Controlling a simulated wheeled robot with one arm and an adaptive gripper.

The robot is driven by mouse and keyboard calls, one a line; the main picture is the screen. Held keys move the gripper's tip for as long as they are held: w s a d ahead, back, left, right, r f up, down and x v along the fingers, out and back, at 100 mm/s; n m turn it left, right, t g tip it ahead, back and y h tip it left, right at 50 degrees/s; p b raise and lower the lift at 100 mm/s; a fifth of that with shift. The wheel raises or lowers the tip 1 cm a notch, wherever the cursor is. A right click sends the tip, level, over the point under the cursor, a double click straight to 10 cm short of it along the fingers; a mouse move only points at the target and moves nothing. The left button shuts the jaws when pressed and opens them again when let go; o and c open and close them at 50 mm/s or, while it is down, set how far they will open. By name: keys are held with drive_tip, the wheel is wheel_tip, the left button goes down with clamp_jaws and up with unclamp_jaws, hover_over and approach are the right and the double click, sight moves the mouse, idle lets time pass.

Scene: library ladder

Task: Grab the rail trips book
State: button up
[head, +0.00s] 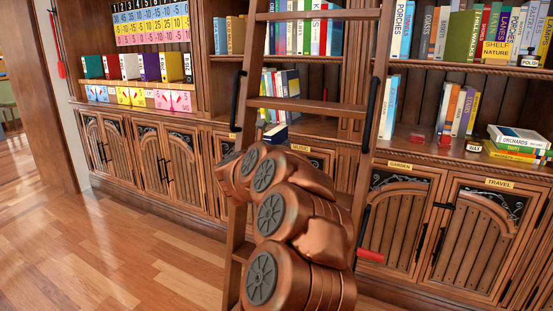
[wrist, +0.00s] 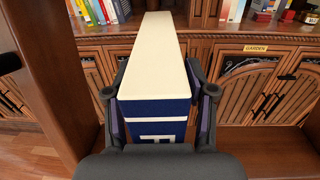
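A thick blue book (wrist: 152,112) with cream pages is between the two fingers of my gripper (wrist: 157,90) in the wrist view. The fingers press its two sides, and the book points away from me with its page edges up. Part of a white letter shows on its near end; the full title cannot be read. In the head view a blue book (head: 275,134) shows just above my arm, by the ladder, and my gripper is mostly hidden behind the arm. No title reading rail trips is legible in either view.
A wooden ladder (head: 309,104) with black handles stands right around my arm, before the bookcase. Garden and travel shelves stand right, with a stack of lying books (head: 517,140). A red-handled tool (head: 370,256) hangs low. The wooden floor (head: 100,235) at left is clear.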

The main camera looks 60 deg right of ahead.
clamp_jaws()
idle(0.6)
